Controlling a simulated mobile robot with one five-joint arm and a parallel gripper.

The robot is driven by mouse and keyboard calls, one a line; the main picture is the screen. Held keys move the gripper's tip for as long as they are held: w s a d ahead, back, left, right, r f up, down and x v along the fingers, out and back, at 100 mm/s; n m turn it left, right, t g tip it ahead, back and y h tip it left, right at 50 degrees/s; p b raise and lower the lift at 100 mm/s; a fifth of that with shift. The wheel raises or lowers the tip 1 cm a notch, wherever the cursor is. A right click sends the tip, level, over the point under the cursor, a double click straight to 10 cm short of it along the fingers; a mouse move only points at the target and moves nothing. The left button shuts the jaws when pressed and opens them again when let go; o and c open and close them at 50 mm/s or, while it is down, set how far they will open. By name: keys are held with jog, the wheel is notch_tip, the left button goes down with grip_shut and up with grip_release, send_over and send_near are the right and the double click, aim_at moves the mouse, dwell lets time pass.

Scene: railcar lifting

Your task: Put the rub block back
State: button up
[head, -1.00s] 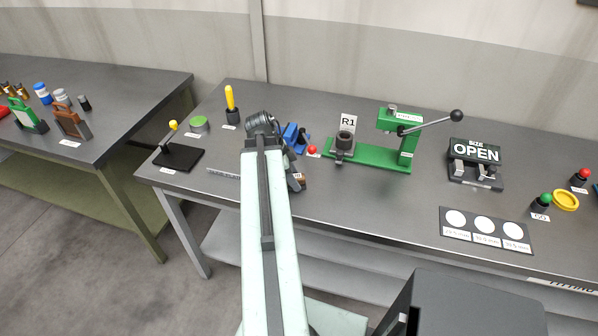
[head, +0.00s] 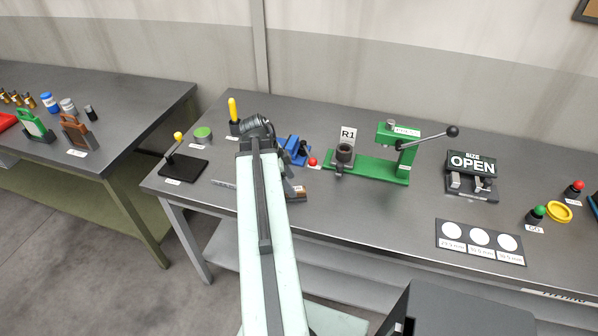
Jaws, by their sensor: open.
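A small brown block (head: 301,192) lies on the middle table near its front edge, partly hidden by my gripper. It may be the rub block; it is too small to be sure. My gripper (head: 292,189) is open, low over the table, just left of the brown block. Most of it is hidden behind my pale arm, and I cannot tell whether it touches the block. A grey ruler-like strip (head: 223,184) lies left of my arm.
A blue vise-like tool (head: 291,149) and a red knob (head: 312,162) stand behind my gripper. A green press (head: 370,168) stands right of them, and a black stand with a yellow-tipped lever (head: 183,168) to the left. The table front between gripper and white-circle card (head: 480,239) is clear.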

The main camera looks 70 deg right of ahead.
jog(key=p+v, duration=0.5)
jog(key=v, duration=0.2)
